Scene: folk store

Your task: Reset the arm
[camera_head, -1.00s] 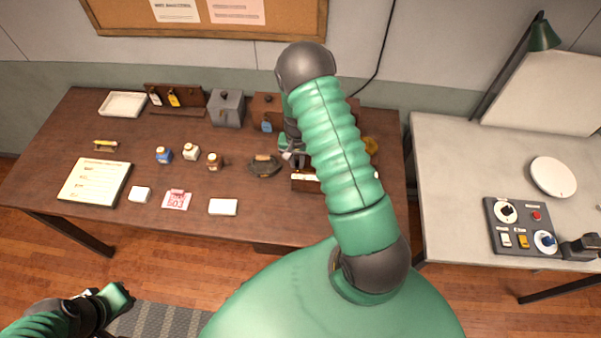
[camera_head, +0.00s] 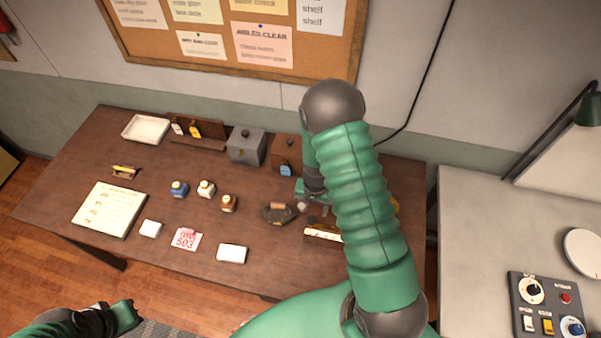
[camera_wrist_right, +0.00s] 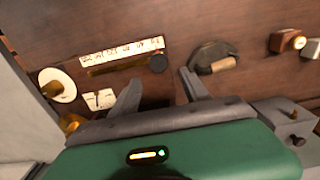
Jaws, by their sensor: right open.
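My right arm reaches up over the dark wooden table (camera_head: 150,245) in the head view. Its gripper (camera_head: 306,200) is largely hidden behind the forearm. In the right wrist view the right gripper (camera_wrist_right: 162,84) has two dark fingers spread apart, with nothing between them, over the brown tabletop. A dark item with a wooden handle (camera_wrist_right: 213,65) lies beyond the right-hand finger. A labelled strip (camera_wrist_right: 122,50) lies beyond the left-hand finger. My left gripper (camera_head: 122,316) is low at the left, off the table's front edge; its fingers are not clear.
Small bottles (camera_head: 206,188), a clipboard (camera_head: 108,208), a pink 503 card (camera_head: 186,239) and a grey box (camera_head: 246,146) sit on the table. A white tray (camera_head: 146,129) is at back left. A pale table with a control panel (camera_head: 549,300) stands at right.

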